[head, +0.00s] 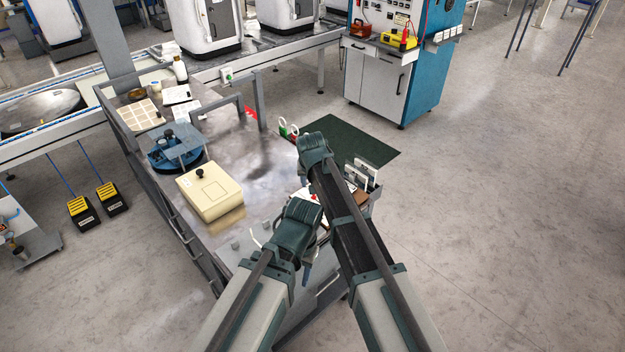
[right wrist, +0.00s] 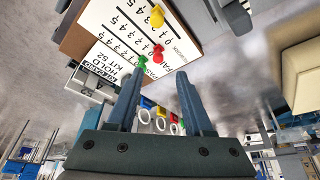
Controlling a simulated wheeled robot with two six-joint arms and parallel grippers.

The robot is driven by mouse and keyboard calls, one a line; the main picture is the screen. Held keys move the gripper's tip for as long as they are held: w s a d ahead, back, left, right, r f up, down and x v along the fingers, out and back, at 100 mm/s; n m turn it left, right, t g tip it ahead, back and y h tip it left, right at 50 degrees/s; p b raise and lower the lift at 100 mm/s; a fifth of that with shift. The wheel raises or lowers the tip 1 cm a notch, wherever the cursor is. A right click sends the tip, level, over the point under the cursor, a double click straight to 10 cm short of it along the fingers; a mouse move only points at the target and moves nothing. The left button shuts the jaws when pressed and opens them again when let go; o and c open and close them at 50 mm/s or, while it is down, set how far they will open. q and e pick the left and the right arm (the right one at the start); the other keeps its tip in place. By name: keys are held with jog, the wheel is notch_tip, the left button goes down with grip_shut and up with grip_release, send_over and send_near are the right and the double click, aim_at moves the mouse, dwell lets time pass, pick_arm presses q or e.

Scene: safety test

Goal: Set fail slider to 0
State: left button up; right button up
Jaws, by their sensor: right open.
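The white slider board (right wrist: 118,28) with printed number rows and a brown edge fills the upper middle of the right wrist view. It carries a yellow knob (right wrist: 156,17), a red knob (right wrist: 157,52) and a green knob (right wrist: 143,63). A label reading FAIL is near the red and green knobs; the exact slider settings cannot be read. My right gripper (right wrist: 158,92) is open, its fingers pointing toward the board, with nothing clearly between them.
A cream box (head: 208,190) and a blue round fixture (head: 175,148) stand on the grey table. A white kit labelled HOLD (right wrist: 103,75) is beside the board. Coloured tags with white rings (right wrist: 160,118) hang nearby. A dark green mat (head: 350,145) lies on the floor.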

jog(key=p+v, duration=0.6)
jog(key=v, duration=0.2)
jog(key=shift+r+p, duration=0.15)
jog(key=shift+p, duration=0.15)
jog(key=s+d+f+g, duration=0.2)
jog(key=s+d+g, duration=0.2)
jog(key=s+d, duration=1.75)
jog(key=s+a+n, duration=0.2)
jog(key=s+a, duration=0.1)
jog(key=a, duration=0.3)
jog(key=s+a+n+h, duration=0.1)
jog(key=s+a, duration=0.3)
jog(key=a, duration=0.2)
jog(key=shift+a+r+n+g, duration=0.15)
jog(key=shift+r+n+g, duration=0.05)
jog(key=shift+n+g, duration=0.2)
